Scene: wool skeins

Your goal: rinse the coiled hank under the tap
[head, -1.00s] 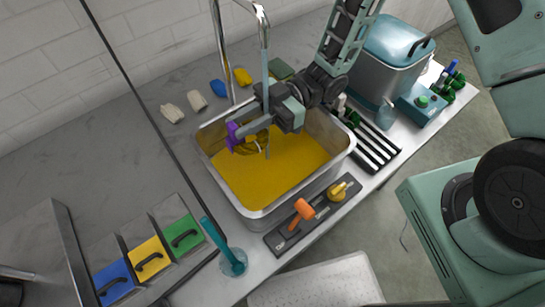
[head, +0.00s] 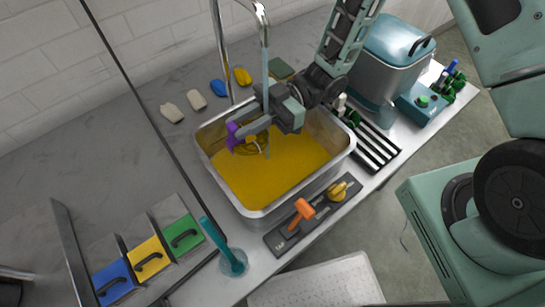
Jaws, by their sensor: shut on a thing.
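My gripper (head: 238,136) is over the left part of the metal basin (head: 352,148), below the tap (head: 258,12). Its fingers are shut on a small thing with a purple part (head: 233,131). A yellowish coiled hank (head: 251,148) hangs just below the fingers, partly hidden by them. A thin stream of water (head: 267,75) comes down from the tap beside the gripper. Yellow liquid (head: 275,175) fills the basin's floor. I cannot tell whether the hank touches the liquid.
An orange-handled and a yellow-handled lever (head: 303,209) sit on a dark plate at the basin's front. A dark drying rack (head: 375,145) and a lidded steel container (head: 390,60) stand to the right. Blue, yellow and green drawer fronts (head: 150,258) and a teal-handled tool in a cup (head: 233,262) are at lower left.

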